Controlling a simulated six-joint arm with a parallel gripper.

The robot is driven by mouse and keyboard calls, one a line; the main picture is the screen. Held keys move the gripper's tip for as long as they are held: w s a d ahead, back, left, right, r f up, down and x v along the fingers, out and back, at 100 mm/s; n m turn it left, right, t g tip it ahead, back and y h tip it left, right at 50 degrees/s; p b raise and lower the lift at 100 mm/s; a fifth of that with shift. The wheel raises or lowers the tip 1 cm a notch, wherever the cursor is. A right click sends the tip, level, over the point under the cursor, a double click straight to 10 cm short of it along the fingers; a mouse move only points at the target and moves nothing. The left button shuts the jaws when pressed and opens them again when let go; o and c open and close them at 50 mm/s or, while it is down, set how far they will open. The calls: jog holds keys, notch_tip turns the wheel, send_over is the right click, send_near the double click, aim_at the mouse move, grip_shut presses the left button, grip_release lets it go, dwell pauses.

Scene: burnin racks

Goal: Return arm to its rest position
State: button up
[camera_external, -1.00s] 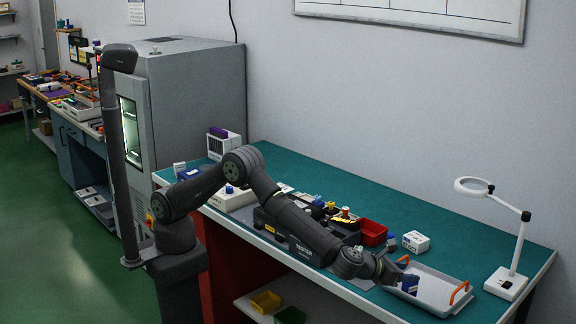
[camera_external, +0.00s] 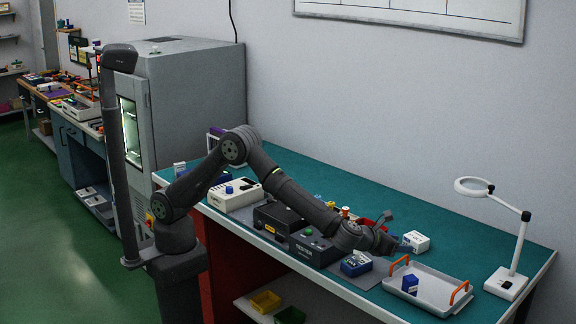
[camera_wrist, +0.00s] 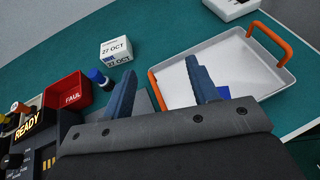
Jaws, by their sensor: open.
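My gripper (camera_external: 397,232) is open and empty, raised above the bench at the left of the tray. In the wrist view its two blue-grey fingers (camera_wrist: 162,84) stand wide apart with nothing held between them. A light grey tray (camera_external: 435,301) with orange handles lies on the bench. A small blue block (camera_external: 410,284) stands in the tray's left part, apart from my gripper. In the wrist view the right finger partly hides this block (camera_wrist: 224,92). My arm reaches across the bench, bent at the elbow.
A blue box (camera_external: 356,264) sits beside the black tester (camera_external: 314,248). A magnifier lamp (camera_external: 507,284) stands right. The bench's back right is clear.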

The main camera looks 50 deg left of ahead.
jog(key=w+a+n+y, duration=0.2)
jog(key=w+a, duration=0.9)
jog(key=a, duration=0.3)
jog(key=w+a+n+y, duration=0.1)
jog(key=w+a+y, duration=0.1)
jog(key=w+a, duration=1.15)
jog(key=w+a+f+n, duration=0.1)
jog(key=a, duration=1.3)
jog(key=shift+t+y, duration=0.3)
jog(key=shift+y, duration=0.1)
jog(key=shift+w+f, duration=0.1)
